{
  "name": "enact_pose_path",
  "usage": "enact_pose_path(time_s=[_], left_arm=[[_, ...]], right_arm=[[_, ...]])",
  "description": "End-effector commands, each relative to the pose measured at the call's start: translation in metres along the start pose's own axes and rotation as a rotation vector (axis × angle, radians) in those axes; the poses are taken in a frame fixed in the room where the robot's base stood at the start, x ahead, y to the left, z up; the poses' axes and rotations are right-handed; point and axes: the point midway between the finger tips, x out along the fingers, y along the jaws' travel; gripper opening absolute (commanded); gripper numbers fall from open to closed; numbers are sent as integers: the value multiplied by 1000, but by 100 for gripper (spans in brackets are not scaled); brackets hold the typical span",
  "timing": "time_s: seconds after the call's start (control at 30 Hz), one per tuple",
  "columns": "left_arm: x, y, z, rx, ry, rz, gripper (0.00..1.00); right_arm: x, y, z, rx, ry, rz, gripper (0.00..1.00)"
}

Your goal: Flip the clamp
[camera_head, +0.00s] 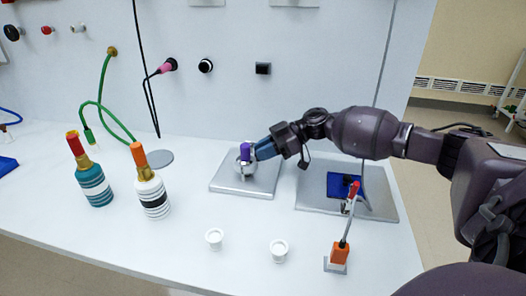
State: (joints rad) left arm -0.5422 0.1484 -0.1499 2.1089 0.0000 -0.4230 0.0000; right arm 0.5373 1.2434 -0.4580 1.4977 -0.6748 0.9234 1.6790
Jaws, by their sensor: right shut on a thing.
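My right gripper (256,151) reaches in from the right and is shut on a small purple-topped piece (245,149). This piece stands upright on a silver fixture on a grey plate (228,184) in the middle of the table; the fingers hide part of it. I cannot tell for sure whether it is the clamp's handle. Another clamp-like lever with a red tip (351,194) rises at a tilt at the right, by a blue block (340,184) on a larger grey plate (383,206). My left gripper is not in view.
An orange block (340,252) stands near the front right. Two small white cups (214,238) (279,250) sit at the front. A teal striped bottle (95,187) and a white striped bottle (153,197) stand left. A panel with knobs (206,66) rises behind.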

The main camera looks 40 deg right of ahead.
Motion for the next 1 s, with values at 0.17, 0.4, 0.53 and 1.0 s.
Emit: enact_pose_path(time_s=[0.17,0.4,0.53,1.0], left_arm=[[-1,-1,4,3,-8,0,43],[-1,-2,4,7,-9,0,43],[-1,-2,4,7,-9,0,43],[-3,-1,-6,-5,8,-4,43]], right_arm=[[0,0,0,0,-1,3,34],[0,0,0,0,0,2,43],[-2,0,0,0,-1,3,43],[-72,0,-1,0,-3,6,43]])
